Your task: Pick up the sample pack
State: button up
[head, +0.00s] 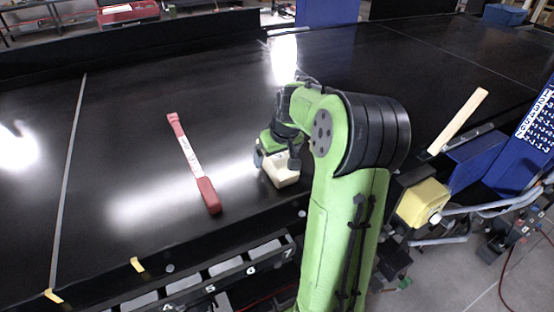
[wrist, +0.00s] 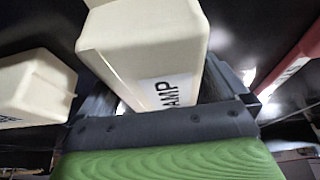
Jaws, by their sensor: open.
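A second cream pack (wrist: 35,88) lies to the left in the wrist view.
A red and white bar-shaped thing (head: 193,163) lies on the belt left of my gripper. A pale stick (head: 463,118) and a yellow box (head: 424,204) are to the right. Numbered slots (head: 220,269) run below the belt's front edge. The left belt is clear.

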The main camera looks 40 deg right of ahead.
jog(key=shift+f+b, duration=0.25)
jog(key=shift+b, duration=0.05)
dwell(0.4)
jog(key=c, duration=1.5)
notch_tip(320, 180, up, 11)
jog(key=shift+f+p, duration=0.15)
jog(key=shift+p, duration=0.45)
